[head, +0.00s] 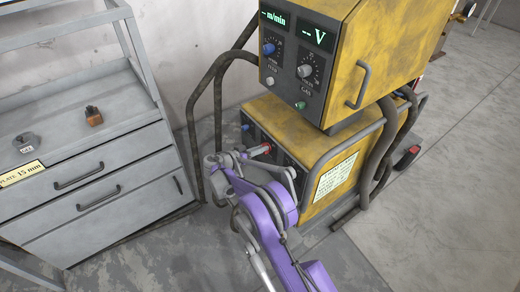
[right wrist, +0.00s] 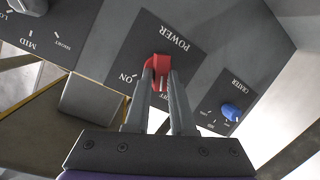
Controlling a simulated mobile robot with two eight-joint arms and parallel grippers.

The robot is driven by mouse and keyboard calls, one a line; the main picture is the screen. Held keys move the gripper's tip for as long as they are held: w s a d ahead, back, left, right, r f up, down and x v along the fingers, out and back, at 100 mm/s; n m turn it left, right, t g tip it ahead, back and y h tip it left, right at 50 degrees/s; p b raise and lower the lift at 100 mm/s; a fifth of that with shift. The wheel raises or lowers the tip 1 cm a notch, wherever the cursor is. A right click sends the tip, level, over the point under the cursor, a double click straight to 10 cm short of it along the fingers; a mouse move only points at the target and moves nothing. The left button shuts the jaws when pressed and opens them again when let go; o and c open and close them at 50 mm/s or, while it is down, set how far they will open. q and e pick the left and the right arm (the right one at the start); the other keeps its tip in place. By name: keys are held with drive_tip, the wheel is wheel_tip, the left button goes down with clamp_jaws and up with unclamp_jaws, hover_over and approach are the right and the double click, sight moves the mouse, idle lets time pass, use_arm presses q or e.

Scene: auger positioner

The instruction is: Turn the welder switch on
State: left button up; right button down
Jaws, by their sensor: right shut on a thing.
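The welder (head: 275,120) is a yellow machine with a grey front, standing right of the drawer cabinet. In the right wrist view the red switch (right wrist: 162,62) sits on a dark plate marked POWER. ON is printed to its left, and the OFF label below is partly covered by the fingers. My right gripper (right wrist: 161,74) is shut on the red switch, one finger on each side. I cannot tell exactly which label the switch points to. My left gripper is not in view.
A blue crater knob (right wrist: 231,112) is right of the power plate. A grey knob (right wrist: 28,5) is at the upper left. A bent tube guard (head: 218,95) flanks the welder. The drawer cabinet (head: 90,190) stands at the left. Open floor (head: 460,190) lies at the right.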

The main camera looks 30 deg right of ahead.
drive_tip(key=m+t, duration=0.1)
drive_tip(key=m, duration=0.3)
drive_tip(key=m+t+h+b, duration=0.1)
drive_tip(key=m, duration=0.2)
drive_tip(key=s+m+t, duration=0.1)
drive_tip(key=m+t, duration=0.1)
drive_tip(key=m, duration=0.2)
drive_tip(key=shift+f+m+h, duration=0.3)
drive_tip(key=shift+h, duration=0.1)
idle(0.4)
drive_tip(key=c, duration=0.8)
unclamp_jaws()
drive_tip(key=shift+o, duration=0.2)
